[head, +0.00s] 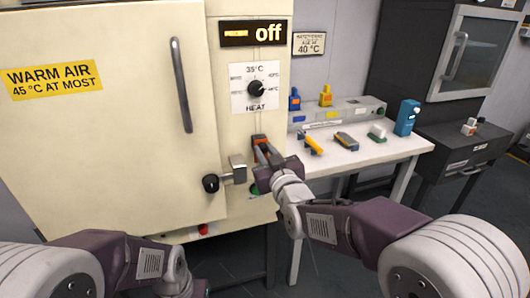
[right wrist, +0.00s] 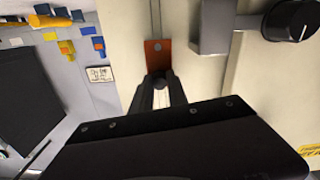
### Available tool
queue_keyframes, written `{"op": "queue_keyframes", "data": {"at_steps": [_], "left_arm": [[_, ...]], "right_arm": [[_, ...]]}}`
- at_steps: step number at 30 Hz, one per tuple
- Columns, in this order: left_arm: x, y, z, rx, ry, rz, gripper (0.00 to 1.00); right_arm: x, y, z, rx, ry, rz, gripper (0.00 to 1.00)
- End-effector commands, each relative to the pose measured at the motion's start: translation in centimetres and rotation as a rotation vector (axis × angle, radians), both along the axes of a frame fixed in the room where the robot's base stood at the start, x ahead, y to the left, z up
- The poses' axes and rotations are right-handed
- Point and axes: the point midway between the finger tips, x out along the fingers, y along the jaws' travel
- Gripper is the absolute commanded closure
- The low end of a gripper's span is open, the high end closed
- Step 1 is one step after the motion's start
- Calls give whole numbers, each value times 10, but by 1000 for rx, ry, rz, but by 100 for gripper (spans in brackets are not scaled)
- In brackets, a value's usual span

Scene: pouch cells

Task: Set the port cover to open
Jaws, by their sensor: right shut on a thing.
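The port cover (head: 259,140) is a small orange plate on the front of the cream warm-air cabinet, below the heat dial. It also shows in the right wrist view (right wrist: 158,48), with a thin vertical slot or rail line above it. My right gripper (head: 264,152) is at the cover's lower part. In the right wrist view its fingers (right wrist: 160,84) are closed together on the cover's lower end and hide what they grip. My left arm shows at the lower left of the head view, but its fingers are out of frame.
A black door knob (head: 211,183) and a metal latch block (head: 238,168) stick out just left of my right gripper. The heat dial (head: 256,88) and a display reading "off" (head: 254,33) are above. A white table (head: 365,155) with several small items stands right.

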Motion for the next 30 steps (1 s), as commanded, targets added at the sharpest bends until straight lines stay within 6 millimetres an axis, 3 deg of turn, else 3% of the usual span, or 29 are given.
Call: {"op": "queue_keyframes", "data": {"at_steps": [11, 30], "left_arm": [[0, 0, -15, 0, 0, 0, 57], [0, 0, -54, 0, 0, 0, 57]], "right_arm": [[2, -6, -4, 136, 44, 0, 100], [9, -30, -16, 700, 228, -1, 100]]}}
